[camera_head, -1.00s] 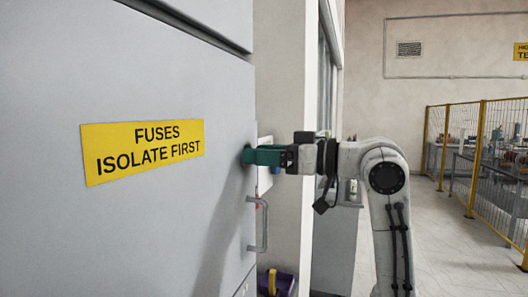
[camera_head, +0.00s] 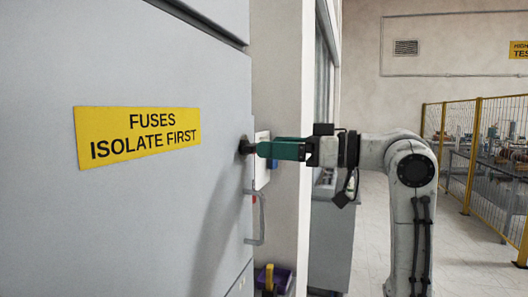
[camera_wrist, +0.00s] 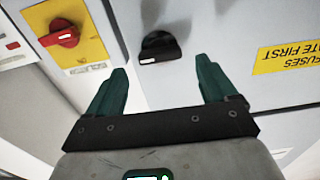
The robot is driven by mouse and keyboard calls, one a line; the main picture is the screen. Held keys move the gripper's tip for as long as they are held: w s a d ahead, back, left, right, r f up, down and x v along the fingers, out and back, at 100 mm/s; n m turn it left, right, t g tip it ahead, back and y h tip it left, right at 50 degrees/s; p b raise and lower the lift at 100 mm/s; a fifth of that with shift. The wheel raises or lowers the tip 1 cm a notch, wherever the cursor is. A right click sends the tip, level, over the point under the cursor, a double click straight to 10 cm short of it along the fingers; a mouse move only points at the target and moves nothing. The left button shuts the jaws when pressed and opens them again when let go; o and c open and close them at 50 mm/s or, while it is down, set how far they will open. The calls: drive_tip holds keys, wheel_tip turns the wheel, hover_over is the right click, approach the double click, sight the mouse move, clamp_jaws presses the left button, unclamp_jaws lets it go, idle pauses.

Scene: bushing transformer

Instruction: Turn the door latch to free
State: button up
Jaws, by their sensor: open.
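The door latch is a black knob (camera_wrist: 160,47) with a white mark on the grey cabinet door; in the head view the latch (camera_head: 245,146) sticks out near the door's right edge. My gripper (camera_wrist: 158,78) is open, its two green fingers pointing at the door. In the wrist view the knob lies beyond and between the fingertips, with nothing held. In the head view my gripper (camera_head: 258,149) is level with the knob and just right of it. Whether the fingertips touch the knob cannot be told.
A grey handle (camera_head: 259,218) stands out from the door below the latch. A red rotary switch on a yellow plate (camera_wrist: 85,55) is at the upper left of the wrist view. A yellow "FUSES ISOLATE FIRST" sign (camera_head: 138,135) is on the door. A yellow fence (camera_head: 475,155) stands at right.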

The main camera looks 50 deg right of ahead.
drive_tip(key=b+v, duration=0.1)
drive_tip(key=v, duration=0.6)
drive_tip(key=shift+w, duration=0.1)
idle(0.4)
